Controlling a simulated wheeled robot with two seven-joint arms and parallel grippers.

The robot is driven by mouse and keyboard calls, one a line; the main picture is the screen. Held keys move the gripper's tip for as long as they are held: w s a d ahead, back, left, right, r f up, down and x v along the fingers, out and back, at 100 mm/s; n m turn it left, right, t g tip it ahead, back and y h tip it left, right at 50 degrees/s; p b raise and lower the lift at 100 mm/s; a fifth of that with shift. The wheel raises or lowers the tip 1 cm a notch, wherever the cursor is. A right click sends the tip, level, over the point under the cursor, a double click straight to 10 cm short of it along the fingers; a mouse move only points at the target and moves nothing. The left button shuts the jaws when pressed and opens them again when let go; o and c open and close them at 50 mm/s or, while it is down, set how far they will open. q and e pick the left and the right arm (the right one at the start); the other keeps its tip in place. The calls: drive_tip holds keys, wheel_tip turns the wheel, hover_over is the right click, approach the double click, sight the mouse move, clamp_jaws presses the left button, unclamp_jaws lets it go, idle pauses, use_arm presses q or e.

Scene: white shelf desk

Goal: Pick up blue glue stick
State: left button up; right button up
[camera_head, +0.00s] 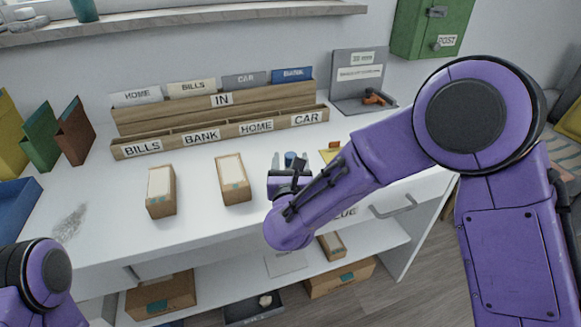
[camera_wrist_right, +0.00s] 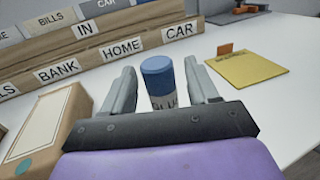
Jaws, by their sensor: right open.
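The blue glue stick (camera_wrist_right: 157,80) stands upright on the white desk, with a blue cap and a pale body with lettering. In the head view only its blue top (camera_head: 290,157) shows, beyond my right gripper (camera_head: 290,160). In the right wrist view my right gripper (camera_wrist_right: 160,85) is open, one grey finger on each side of the glue stick, with gaps on both sides. The lower part of the stick is hidden behind the gripper's body. My left arm shows only as a link at the lower left; its gripper is out of view.
A wooden sorter (camera_head: 218,132) labelled BILLS, BANK, HOME and CAR stands behind. Two boxes, one left (camera_head: 161,192) and one nearer (camera_head: 233,179), lie left of the gripper. A yellow note (camera_wrist_right: 246,68) lies to the right. Boxes sit on the shelf below (camera_head: 340,279).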

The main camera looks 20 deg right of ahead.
drive_tip(key=shift+s, duration=0.1)
drive_tip(key=c, duration=1)
drive_tip(key=shift+r, duration=0.15)
